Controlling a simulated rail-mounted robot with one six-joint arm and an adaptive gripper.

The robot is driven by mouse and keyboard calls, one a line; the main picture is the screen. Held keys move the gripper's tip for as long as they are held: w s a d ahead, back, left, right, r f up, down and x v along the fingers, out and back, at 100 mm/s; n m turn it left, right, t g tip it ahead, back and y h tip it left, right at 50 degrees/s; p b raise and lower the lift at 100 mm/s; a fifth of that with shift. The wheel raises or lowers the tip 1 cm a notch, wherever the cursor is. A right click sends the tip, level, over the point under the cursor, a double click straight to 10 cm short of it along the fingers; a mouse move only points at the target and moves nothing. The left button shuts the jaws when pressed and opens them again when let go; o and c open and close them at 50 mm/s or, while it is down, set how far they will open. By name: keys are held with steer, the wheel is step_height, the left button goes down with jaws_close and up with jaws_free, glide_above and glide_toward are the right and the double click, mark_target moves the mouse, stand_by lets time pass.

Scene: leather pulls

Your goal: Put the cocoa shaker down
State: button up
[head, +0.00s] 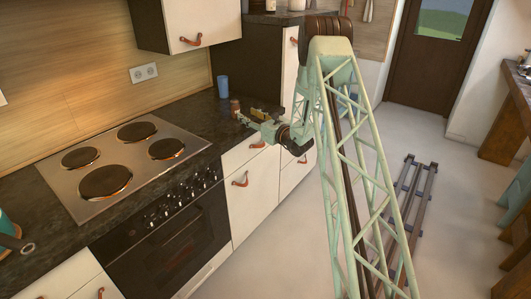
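A small brown cylinder with a lighter top, which looks like the cocoa shaker (235,106), appears upright at the right end of the dark counter in the head view. My gripper (241,116) reaches in from the right, low over the counter, with its tips at or beside the shaker. The fingers are too small and too far off to show whether they are closed around it. I cannot tell whether the shaker's base touches the counter.
A blue cup (223,87) stands just behind the shaker. A yellowish object (264,114) lies close by my wrist. The stove (127,192) with several hotplates is to the left. A tall dark-sided cabinet (246,68) bounds the counter behind. Dark counter between stove and shaker is clear.

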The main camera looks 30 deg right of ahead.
steer(key=s+a+r+n+g+y, duration=0.2)
steer(key=s+a+r+n+y, duration=0.25)
steer(key=a+r, duration=0.65)
steer(key=s+a+r+n+g+y, duration=0.4)
steer(key=a+r, duration=0.3)
steer(key=a, duration=0.7)
steer(key=s+a+r+n+g, duration=0.3)
steer(key=s+a+r+n, duration=0.15)
steer(key=s+a, duration=0.5)
steer(key=s+a+r+n+g, duration=0.2)
steer(key=s+a+r+n, duration=0.25)
steer(key=s+a, duration=0.45)
steer(key=s+a+n+g+h, duration=0.1)
steer(key=s+n+g+h, duration=0.15)
steer(key=s, duration=0.65)
steer(key=s+a+r+n+g+h, duration=0.1)
steer(key=s+n, duration=0.2)
steer(key=s, duration=0.7)
steer(key=s+a+n+g+h, duration=0.1)
steer(key=s+n, duration=0.2)
steer(key=s, duration=0.6)
steer(key=s+d+n+t+h, duration=0.1)
steer(key=s+d+n+h, duration=0.2)
steer(key=s+d, duration=0.3)
steer(key=s+d+f+n+h, duration=0.1)
steer(key=s+d+n+h, duration=0.3)
steer(key=s, duration=1.1)
steer(key=shift+d+n+t, duration=0.35)
steer(key=shift+d+n, duration=0.15)
steer(key=shift+d, duration=0.65)
